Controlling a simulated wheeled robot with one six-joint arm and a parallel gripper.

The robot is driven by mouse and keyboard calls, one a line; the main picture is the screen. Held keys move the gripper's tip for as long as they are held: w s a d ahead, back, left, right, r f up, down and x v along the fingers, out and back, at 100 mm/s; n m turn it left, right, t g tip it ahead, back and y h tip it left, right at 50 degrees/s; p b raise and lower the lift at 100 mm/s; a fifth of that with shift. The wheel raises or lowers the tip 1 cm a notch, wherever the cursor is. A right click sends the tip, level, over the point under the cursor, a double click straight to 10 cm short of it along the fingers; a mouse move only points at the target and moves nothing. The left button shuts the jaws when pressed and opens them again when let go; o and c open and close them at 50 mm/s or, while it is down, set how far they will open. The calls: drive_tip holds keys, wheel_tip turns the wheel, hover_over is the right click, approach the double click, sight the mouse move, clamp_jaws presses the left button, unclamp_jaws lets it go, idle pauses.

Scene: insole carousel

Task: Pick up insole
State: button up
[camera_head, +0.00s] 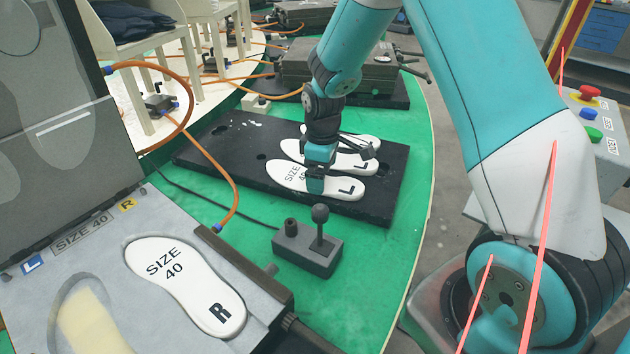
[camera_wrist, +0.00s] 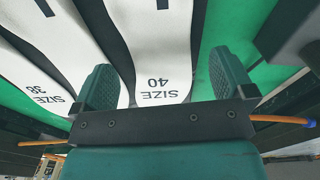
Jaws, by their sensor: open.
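Several white insoles lie side by side on a black board on the green table. The nearest one, a white insole marked SIZE 40 and L (camera_head: 343,188), has my gripper (camera_head: 317,174) over its middle. In the wrist view the size 40 insole (camera_wrist: 155,50) lies between my two spread fingers (camera_wrist: 164,82), with no clear grip on it. A size 38 insole (camera_wrist: 45,55) lies to the left of the fingers there. In the head view my gripper and wrist partly hide the insoles behind. A separate insole marked SIZE 40 and R (camera_head: 187,284) lies in a grey mould.
The black board (camera_head: 220,158) has free room at its left. A small dark box with a lever (camera_head: 308,250) stands in front of it. The grey mould's left recess (camera_head: 85,318) looks yellowish inside. Orange hoses (camera_head: 205,150) cross nearby. A button panel (camera_head: 595,125) stands at right.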

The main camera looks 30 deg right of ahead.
wheel_tip(320, 180, down, 2)
drive_tip(key=shift+f, duration=0.1)
drive_tip(key=c, duration=0.9)
drive_tip(key=shift+c, duration=0.2)
